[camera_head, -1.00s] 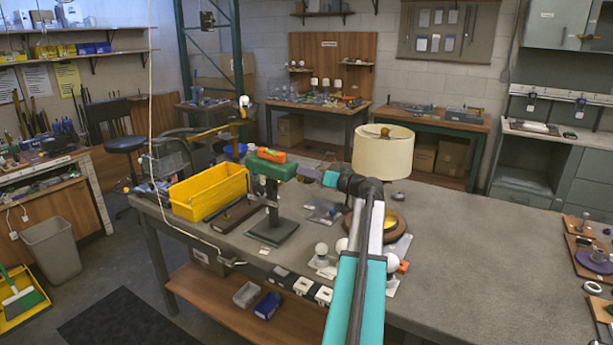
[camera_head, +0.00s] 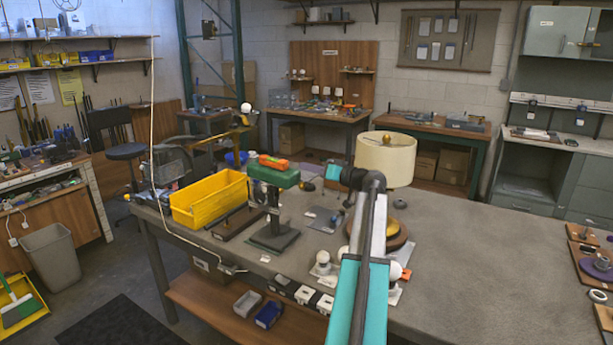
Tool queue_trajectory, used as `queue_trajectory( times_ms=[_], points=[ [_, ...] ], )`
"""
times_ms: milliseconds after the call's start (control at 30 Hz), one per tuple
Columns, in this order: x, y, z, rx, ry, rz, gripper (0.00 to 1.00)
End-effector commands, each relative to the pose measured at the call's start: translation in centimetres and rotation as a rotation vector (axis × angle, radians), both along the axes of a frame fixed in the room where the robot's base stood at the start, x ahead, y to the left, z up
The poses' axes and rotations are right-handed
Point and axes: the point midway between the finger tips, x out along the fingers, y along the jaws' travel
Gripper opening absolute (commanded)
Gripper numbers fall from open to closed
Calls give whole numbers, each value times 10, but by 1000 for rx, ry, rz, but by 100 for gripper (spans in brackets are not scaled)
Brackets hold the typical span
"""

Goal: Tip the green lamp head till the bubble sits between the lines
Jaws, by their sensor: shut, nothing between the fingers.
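The green lamp head (camera_head: 273,176) sits on top of a dark green stand (camera_head: 273,225) near the left end of the bench. An orange piece (camera_head: 273,162), which looks like a level, lies on the head and slopes slightly down to the right. Its bubble and lines are too small to make out. My gripper (camera_head: 331,173) is just right of the head, at the end of my arm, with a visible gap between them. It is shut and empty; its fingers are small and hard to make out.
A yellow bin (camera_head: 209,199) stands close left of the stand. A lamp with a cream shade (camera_head: 384,160) stands close behind my arm. White bulbs (camera_head: 323,258) lie in front of it. The bench (camera_head: 480,250) is mostly clear on the right.

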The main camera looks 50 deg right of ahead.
Motion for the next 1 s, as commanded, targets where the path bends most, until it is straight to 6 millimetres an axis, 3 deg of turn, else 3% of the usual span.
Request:
queue_trajectory(
  times_ms=[600,1000],
  points=[
    [-83,7,-3,0,0,-1,0],
    [-95,8,-1,0,0,1,0]
  ],
)
